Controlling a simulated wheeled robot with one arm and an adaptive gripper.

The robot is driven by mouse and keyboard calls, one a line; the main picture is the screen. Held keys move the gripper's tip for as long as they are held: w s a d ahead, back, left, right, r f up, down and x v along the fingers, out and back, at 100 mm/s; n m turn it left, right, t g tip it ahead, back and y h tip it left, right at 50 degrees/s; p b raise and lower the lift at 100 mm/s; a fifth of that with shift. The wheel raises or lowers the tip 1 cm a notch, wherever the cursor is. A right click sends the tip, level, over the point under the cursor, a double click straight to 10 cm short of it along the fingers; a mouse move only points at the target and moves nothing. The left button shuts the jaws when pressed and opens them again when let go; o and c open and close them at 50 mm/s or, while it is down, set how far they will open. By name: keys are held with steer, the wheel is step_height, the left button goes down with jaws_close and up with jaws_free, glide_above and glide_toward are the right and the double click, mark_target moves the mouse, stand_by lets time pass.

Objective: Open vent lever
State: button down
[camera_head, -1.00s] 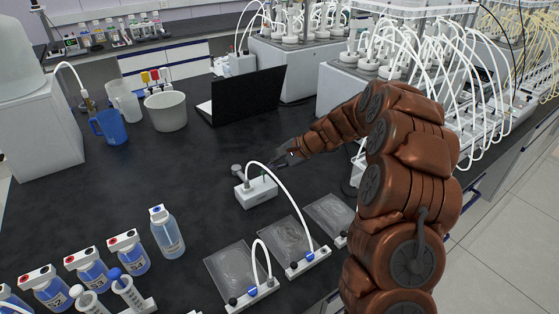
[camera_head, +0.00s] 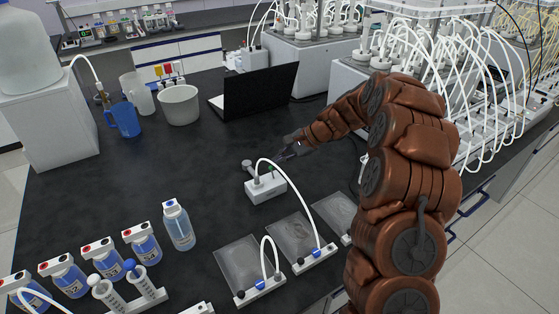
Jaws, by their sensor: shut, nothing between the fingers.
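A small white box (camera_head: 266,188) stands on the dark bench, with a grey knob-like lever (camera_head: 248,166) at its back left corner and a white tube rising from its top. I cannot tell for sure whether this grey part is the vent lever. My gripper (camera_head: 281,154) is just behind the box and to the right of the grey lever, low over the bench. Its fingers are dark and small in this view; they look closed and empty. I cannot tell whether they touch the box or the tube.
Clear gas bags with white valve bars (camera_head: 314,259) lie in front of the box. A clear bottle (camera_head: 179,226) and several blue bottles stand front left. A laptop (camera_head: 258,92), white bucket (camera_head: 180,105) and blue jug (camera_head: 124,119) stand behind. Bench left of the box is clear.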

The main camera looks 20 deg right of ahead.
steer(key=shift+r, duration=0.15)
steer(key=shift+d+r, duration=0.25)
steer(key=shift+r, duration=0.05)
steer(key=w+r+b+v, duration=0.1)
steer(key=w+v, duration=0.1)
steer(key=v, duration=1.1)
steer(key=shift+a, duration=0.2)
steer(key=s+a+n+g+h, duration=0.1)
steer(key=s+a+n+g, duration=0.15)
steer(key=s+a, duration=0.6)
steer(key=s+a+n+g+h, duration=0.2)
steer(key=s+a+n, duration=0.3)
steer(key=s, duration=0.6)
steer(key=s+d+f+n+h, duration=0.1)
steer(key=s+f+n+h, duration=0.1)
steer(key=s, duration=1)
steer(key=s+f+n+g+h, duration=0.1)
steer(key=s+f+n+h, duration=0.2)
steer(key=s, duration=1)
steer(key=shift+d+f+n, duration=0.2)
steer(key=shift+d+n, duration=0.15)
